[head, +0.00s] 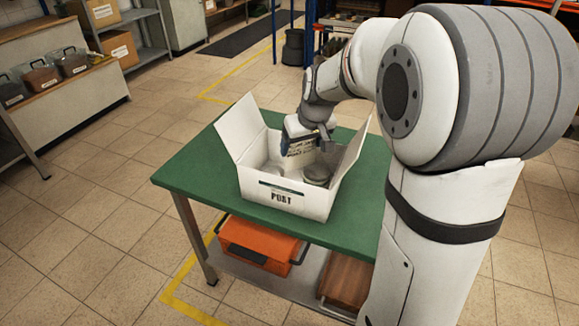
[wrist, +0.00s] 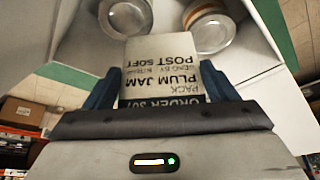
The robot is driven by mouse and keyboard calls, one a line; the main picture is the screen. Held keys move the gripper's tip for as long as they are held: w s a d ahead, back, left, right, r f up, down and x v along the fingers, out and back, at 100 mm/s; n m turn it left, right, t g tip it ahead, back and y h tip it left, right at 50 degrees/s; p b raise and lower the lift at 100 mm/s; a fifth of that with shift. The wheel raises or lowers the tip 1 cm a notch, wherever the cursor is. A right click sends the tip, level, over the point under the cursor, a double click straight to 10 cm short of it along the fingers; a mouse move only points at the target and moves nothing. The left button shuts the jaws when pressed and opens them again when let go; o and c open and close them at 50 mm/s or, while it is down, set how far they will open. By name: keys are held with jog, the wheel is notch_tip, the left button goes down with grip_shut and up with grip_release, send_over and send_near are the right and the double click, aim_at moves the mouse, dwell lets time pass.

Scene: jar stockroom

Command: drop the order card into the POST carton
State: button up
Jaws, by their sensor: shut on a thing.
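The POST carton (head: 313,204) is white and stands open on the green table, its flaps spread. A glass jar (head: 317,174) stands inside it at the right, with a paler jar beside it at the left. My gripper (head: 304,136) is over the carton's back part, pointing down. It is shut on the order card (wrist: 160,60), a pale card with black print including "PLUM JAM" and "POST". The card sits between the two blue fingers in the wrist view, with the jars (wrist: 212,32) beyond it. Whether the card touches the carton I cannot tell.
The green table (head: 195,165) has bare top around the carton. An orange case (head: 262,240) and a brown box (head: 348,277) sit on its lower shelf. Tiled floor is open between.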

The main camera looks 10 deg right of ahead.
jog(key=o, duration=0.9)
jog(key=shift+r, duration=0.1)
jog(key=shift+p+v, duration=0.6)
jog(key=shift+v, duration=3.25)
jog(key=shift+s, duration=0.1)
jog(key=s+r+m+p, duration=0.1)
jog(key=s+r+p, duration=0.1)
jog(key=s+p, duration=0.2)
jog(key=s+r+g+p, duration=0.1)
jog(key=s+p, duration=0.3)
jog(key=s, duration=0.7)
jog(key=s+r+m+h+p, duration=0.1)
jog(key=s+r+p, duration=0.3)
jog(key=s, duration=0.3)
jog(key=shift+s+a+m+g+p, duration=0.3)
jog(key=shift+p, duration=0.25)
